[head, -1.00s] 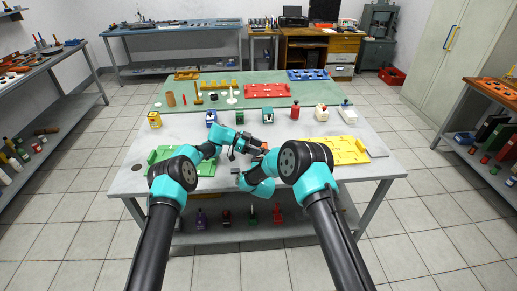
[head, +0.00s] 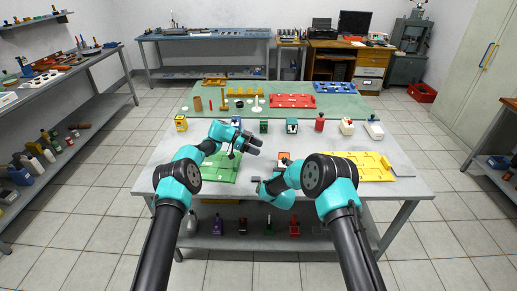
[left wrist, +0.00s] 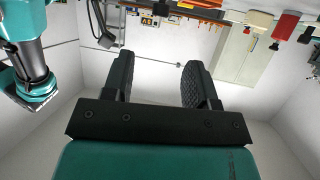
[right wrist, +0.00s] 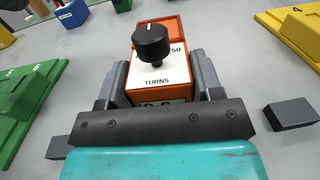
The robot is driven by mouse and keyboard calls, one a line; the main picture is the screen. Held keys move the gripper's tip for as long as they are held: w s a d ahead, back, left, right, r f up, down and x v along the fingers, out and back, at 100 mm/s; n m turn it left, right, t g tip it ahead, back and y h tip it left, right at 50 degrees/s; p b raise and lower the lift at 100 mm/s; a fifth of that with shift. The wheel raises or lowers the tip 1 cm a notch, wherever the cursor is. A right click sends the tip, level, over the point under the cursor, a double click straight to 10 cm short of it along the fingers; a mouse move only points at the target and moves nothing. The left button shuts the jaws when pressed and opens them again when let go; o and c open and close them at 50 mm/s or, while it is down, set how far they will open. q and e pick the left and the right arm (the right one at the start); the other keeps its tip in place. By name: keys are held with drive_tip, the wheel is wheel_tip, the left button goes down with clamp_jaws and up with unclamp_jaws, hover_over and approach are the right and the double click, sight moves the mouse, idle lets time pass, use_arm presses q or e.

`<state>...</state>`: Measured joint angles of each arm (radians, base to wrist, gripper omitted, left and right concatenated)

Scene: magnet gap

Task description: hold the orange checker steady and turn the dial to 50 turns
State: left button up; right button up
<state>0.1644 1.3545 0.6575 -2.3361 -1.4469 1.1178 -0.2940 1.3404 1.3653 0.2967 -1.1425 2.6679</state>
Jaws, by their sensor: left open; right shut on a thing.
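The orange checker (right wrist: 175,32) stands upright on the table in the right wrist view, with a black round dial (right wrist: 152,42) on its white top, marked "50" and "TURNS". A small display on its near face is mostly hidden, so its digits cannot be read surely. My right gripper (right wrist: 160,80) is shut on the checker, one finger on each side. In the head view the checker (head: 284,156) shows only partly behind my right arm. My left gripper (head: 254,144) is open and empty, to the left of the checker and apart from it; its spread fingers show in the left wrist view (left wrist: 158,80).
A green plate (head: 215,172) lies left and a yellow plate (head: 365,170) right of the checker. A dark grey block (right wrist: 291,113) lies near my right gripper. Several small coloured devices stand in a row behind, before a green mat (head: 345,106) with a red tray (head: 292,101).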

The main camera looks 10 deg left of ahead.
use_arm(q)
drive_tip(key=n+t+y, duration=0.2)
drive_tip(key=n+t, duration=0.5)
approach(283, 159)
drive_tip(key=s+a, duration=0.2)
drive_tip(key=shift+w+a+r, duration=0.1)
drive_tip(key=shift+w+r, duration=0.1)
drive_tip(key=shift+r, duration=0.15)
drive_tip(key=shift+t, duration=0.3)
drive_tip(key=x, duration=1.2)
drive_tip(key=shift+r, duration=0.1)
